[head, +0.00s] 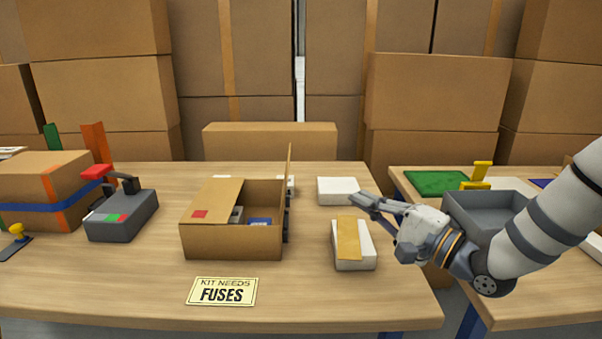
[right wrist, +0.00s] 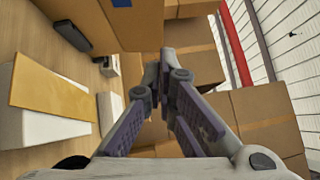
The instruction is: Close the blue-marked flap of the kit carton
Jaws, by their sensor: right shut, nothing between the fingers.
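The kit carton (head: 232,245) stands open-topped on the table in the head view. Its left flap (head: 212,190), with a red square, lies folded over the left part of the opening. Its right flap (head: 289,178) stands upright, nearly edge-on. In the right wrist view a brown panel (right wrist: 138,28) with a blue patch (right wrist: 121,3) at the top edge appears to be this flap. A blue item (head: 259,221) shows inside the carton. My right gripper (head: 358,202) is shut and empty, right of the carton and apart from the flap. My left gripper is not in view.
A white box with a tan top (head: 348,238) lies below my right gripper, and a white box (head: 338,190) behind it. A "KIT NEEDS FUSES" card (head: 222,291) lies in front. A dark grey case (head: 122,215) stands left. A grey bin (head: 487,214) sits on the right table.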

